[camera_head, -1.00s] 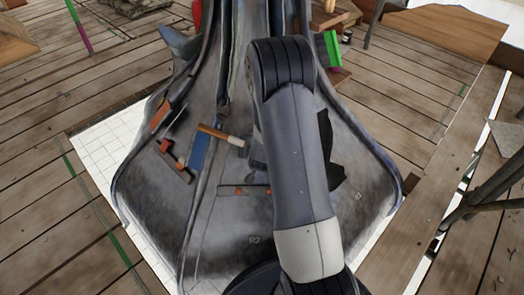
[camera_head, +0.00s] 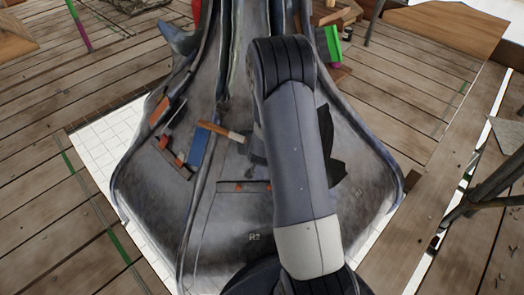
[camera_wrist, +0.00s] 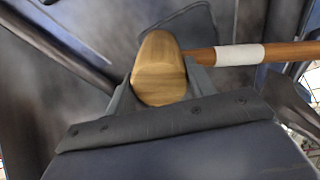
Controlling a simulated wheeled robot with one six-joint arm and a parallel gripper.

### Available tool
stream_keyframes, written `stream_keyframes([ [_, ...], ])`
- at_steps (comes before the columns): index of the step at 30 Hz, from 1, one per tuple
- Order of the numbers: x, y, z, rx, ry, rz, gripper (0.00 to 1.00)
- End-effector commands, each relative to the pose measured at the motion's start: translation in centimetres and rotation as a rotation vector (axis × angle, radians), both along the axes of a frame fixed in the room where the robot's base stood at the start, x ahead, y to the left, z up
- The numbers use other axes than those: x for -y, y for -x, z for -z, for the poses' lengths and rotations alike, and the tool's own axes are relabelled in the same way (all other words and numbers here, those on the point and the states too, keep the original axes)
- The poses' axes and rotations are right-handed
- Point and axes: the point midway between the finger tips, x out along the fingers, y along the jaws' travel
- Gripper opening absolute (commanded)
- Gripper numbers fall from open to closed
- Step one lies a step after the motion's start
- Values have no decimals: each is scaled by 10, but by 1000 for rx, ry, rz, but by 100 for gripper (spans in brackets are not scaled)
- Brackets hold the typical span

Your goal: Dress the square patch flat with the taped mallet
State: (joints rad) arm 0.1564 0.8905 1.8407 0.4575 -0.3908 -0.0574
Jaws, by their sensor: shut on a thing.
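The taped mallet has an orange-brown wooden handle (camera_head: 214,129) with a white tape band near the gripper. In the wrist view its pale wooden head (camera_wrist: 160,70) sits between the two fingers of my gripper (camera_wrist: 163,85), which is shut on it. The taped handle (camera_wrist: 240,55) runs off to the right there. In the head view my arm hides most of the gripper and mallet head. A grey-blue sheet with a rounded outlined edge (camera_wrist: 185,30) lies behind the mallet head; I cannot tell whether it is the square patch or whether the mallet touches it.
The flared grey metal spire skirt (camera_head: 240,215) fills the middle, with raised seams. A blue block (camera_head: 198,150) and small red-brown pieces (camera_head: 172,158) sit on its left. A jagged black shape (camera_head: 331,150) shows right of my arm. Plank decking (camera_head: 420,100) surrounds it.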

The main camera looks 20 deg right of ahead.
Motion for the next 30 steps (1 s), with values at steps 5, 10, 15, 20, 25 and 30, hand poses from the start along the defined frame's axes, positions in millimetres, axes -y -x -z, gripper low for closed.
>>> stream_keyframes([
  [5, 2, -4, 1, 4, 1, 0, 20],
  [10, 1, -3, 1, 4, 1, 0, 20],
  [15, 1, -3, 1, 4, 1, 0, 20],
  [20, -1, 2, -6, 3, 2, -1, 20],
  [25, -7, 14, -21, 4, 2, -2, 20],
  [30, -10, 22, -29, 4, 2, -1, 20],
])
